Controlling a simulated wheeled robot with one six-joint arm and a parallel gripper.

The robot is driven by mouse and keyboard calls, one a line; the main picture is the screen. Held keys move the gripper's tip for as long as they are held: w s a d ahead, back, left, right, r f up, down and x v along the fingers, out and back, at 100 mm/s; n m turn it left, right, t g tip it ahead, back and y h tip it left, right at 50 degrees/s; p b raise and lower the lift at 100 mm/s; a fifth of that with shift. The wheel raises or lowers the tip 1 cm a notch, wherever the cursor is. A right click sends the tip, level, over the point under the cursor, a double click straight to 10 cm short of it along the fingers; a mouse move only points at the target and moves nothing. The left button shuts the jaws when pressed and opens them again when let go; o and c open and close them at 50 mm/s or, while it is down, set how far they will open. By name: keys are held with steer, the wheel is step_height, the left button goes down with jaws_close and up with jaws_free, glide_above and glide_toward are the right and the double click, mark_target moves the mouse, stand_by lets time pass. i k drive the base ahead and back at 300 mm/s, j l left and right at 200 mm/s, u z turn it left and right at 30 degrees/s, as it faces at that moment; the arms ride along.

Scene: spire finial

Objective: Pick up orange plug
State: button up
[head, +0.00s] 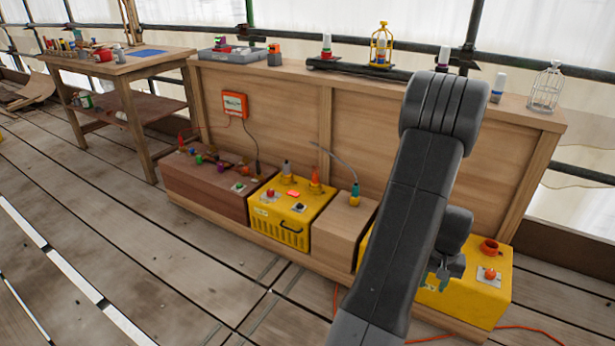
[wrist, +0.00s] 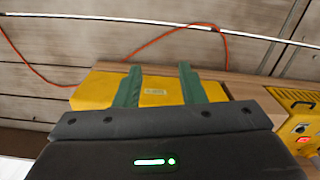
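An orange, cone-shaped piece (head: 315,180) stands on the middle yellow box (head: 284,217) in the head view and looks like a plug. A smaller orange-red piece (head: 181,143) stands on the brown box at left; I cannot tell for certain which is the orange plug. My gripper (head: 444,272) is low at the right, beside my arm and over the right yellow box (head: 480,308), well right of the cone. In the wrist view my gripper (wrist: 160,68) has its green fingers apart with nothing between them, above a labelled yellow surface (wrist: 158,98). Neither orange piece is clear there.
An orange-red cup (head: 490,248) and a round knob (head: 490,273) are on the right yellow box. A wooden box (head: 342,228) with a bent wire stands between the yellow boxes. The wooden panel (head: 290,120) rises behind. An orange cable (wrist: 110,85) runs along the floor.

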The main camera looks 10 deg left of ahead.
mark_target(314, 183)
steer(key=i+j, duration=0.9)
steer(key=i, duration=0.2)
steer(key=i+j+u, duration=0.1)
steer(key=i+j, duration=0.75)
steer(key=i, duration=0.25)
